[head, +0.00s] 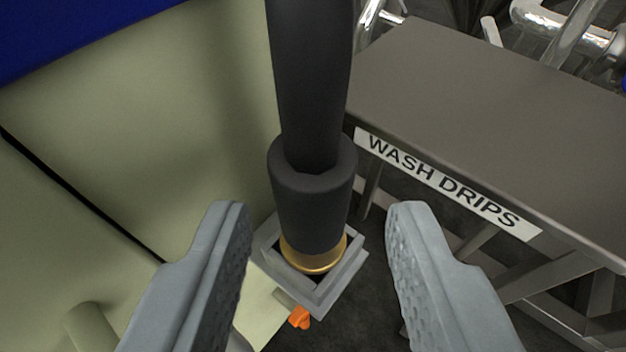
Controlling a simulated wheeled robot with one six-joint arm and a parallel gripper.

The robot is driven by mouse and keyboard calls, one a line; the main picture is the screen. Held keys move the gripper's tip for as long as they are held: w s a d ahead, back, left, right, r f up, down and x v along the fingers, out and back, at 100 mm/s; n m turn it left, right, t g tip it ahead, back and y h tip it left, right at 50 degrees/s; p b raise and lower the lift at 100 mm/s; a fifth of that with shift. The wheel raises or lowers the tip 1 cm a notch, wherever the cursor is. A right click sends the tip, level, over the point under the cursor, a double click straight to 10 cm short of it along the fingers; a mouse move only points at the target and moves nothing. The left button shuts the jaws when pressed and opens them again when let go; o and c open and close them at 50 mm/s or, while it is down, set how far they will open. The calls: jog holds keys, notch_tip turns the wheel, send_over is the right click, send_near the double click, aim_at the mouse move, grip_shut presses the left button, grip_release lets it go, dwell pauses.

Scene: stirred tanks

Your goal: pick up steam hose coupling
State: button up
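The steam hose coupling (312,210) is a thick black sleeve with a brass ring (316,262) at its lower end. A black hose (312,80) runs up from it and out of the top of the picture. The brass end sits inside a square grey holder (330,292). My gripper (318,225) is open, with one grey finger on each side of the coupling in the picture. Gaps show between both fingers and the coupling, and nothing is held. How deep the brass end goes into the holder is hidden.
A pale green panel (130,120) fills the left, with a blue surface (70,30) above it. A grey bench (490,110) labelled "WASH DRIPS" (445,183) stands close on the right. An orange part (299,317) is below the holder. Shiny pipes (570,35) are at the upper right.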

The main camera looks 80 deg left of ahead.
aim_at(312, 211)
jog(key=x, duration=0.5)
jog(key=shift+s+f, duration=0.1)
jog(key=shift+c, duration=0.5)
jog(key=c, duration=0.7)
